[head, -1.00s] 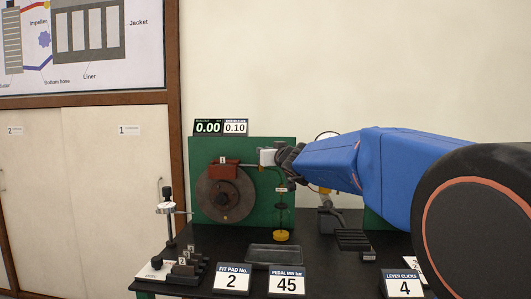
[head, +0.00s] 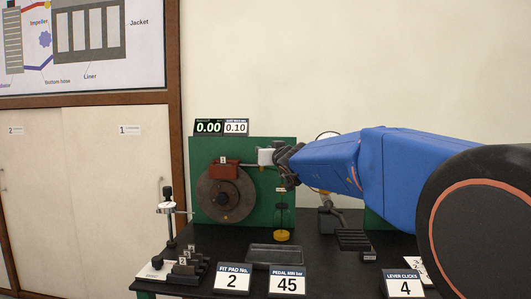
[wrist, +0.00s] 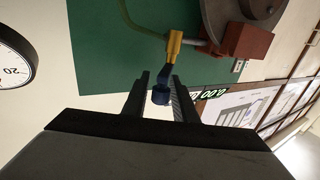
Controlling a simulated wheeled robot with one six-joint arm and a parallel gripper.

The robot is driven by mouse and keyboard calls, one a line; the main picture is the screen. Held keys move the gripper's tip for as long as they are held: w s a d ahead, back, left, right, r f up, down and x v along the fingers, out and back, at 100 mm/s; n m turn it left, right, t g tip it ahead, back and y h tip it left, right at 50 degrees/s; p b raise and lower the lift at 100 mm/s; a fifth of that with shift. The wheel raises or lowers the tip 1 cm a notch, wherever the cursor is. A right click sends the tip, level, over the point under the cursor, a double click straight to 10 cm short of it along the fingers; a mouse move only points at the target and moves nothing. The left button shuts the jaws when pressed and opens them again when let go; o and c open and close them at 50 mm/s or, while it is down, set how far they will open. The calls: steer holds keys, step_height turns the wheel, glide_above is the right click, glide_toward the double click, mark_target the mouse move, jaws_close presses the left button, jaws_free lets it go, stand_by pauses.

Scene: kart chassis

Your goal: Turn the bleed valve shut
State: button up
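In the wrist view a yellow fitting (wrist: 174,46) sits at the end of a pale line beside the red caliper (wrist: 246,42). A dark blue stem with a round knob (wrist: 160,95) extends from it; this looks like the bleed valve. My gripper (wrist: 162,98) is open, one finger on each side of the blue knob. A gap seems to show beside the knob, so contact cannot be told.
A brake disc (head: 225,198) stands before the green panel (head: 204,150). The gauge display (head: 208,127) reads 0.00.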

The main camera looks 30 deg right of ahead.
stand_by(0.3)
steer(key=s+a, duration=0.1)
steer(key=s, duration=1)
steer(key=s+a, duration=0.1)
steer(key=s, duration=0.5)
steer(key=shift+s+a, duration=0.1)
steer(key=shift+a, duration=0.2)
steer(key=shift+o, duration=0.3)
